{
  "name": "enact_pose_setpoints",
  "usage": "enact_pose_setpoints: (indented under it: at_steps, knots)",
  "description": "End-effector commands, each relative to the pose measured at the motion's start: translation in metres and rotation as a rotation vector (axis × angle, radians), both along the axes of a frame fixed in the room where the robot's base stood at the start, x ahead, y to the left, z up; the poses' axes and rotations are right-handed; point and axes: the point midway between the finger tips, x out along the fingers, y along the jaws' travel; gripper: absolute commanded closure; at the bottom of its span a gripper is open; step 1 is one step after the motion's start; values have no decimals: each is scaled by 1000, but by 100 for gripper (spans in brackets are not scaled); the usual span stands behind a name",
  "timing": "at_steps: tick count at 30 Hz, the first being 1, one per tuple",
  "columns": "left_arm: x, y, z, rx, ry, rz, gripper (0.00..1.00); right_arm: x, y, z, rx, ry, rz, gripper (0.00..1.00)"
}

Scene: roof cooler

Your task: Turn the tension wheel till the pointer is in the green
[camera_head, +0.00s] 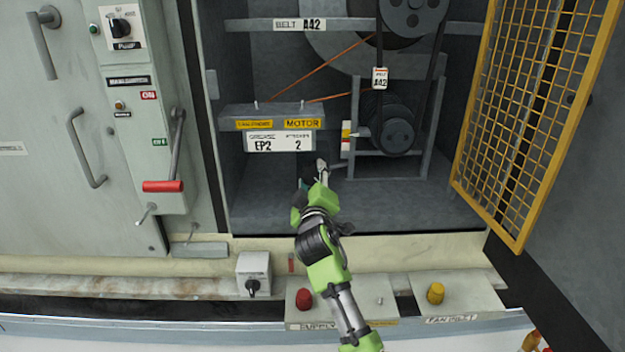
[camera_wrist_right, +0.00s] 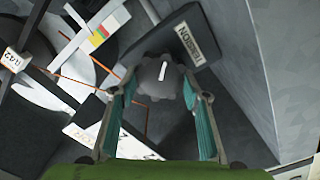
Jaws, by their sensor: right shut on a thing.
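The tension wheel (camera_wrist_right: 160,75) is a dark grey lobed knob with a white mark, below a plate labelled TENSION (camera_wrist_right: 181,43) in the right wrist view. My right gripper (camera_head: 313,180) has its fingers on both sides of the wheel and is shut on it. In the head view my gripper hides the wheel. The scale (camera_wrist_right: 98,38) has red, yellow and green bands on a white plate; a thin pale strip lies near it. Which band the pointer is at cannot be told. The scale also shows small in the head view (camera_head: 346,135). My left gripper is out of view.
A yellow mesh guard door (camera_head: 535,95) stands open at right. Belt pulleys (camera_head: 388,125) and a motor label plate (camera_head: 280,142) are close to my right gripper. A red-handled lever (camera_head: 162,186) is on the left cabinet. Red (camera_head: 304,299) and yellow (camera_head: 435,293) knobs are in front.

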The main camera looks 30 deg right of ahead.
Motion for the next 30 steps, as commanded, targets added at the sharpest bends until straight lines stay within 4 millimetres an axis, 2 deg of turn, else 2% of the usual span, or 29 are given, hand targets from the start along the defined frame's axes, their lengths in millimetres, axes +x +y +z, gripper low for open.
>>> enact_pose_setpoints:
  at_steps: [14,15,16,17,26,30]
  knots:
    - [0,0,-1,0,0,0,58,0,0,-1,14,-7,0,79]
    - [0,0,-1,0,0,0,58,0,0,-1,14,-7,0,53]
    - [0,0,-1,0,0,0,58,0,0,-1,14,-7,0,45]
    - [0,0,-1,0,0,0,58,0,0,-1,14,-7,0,42]
    - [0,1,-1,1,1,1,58,0,0,0,13,-8,0,42]
    - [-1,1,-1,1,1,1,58,-6,5,-1,13,-7,1,42]
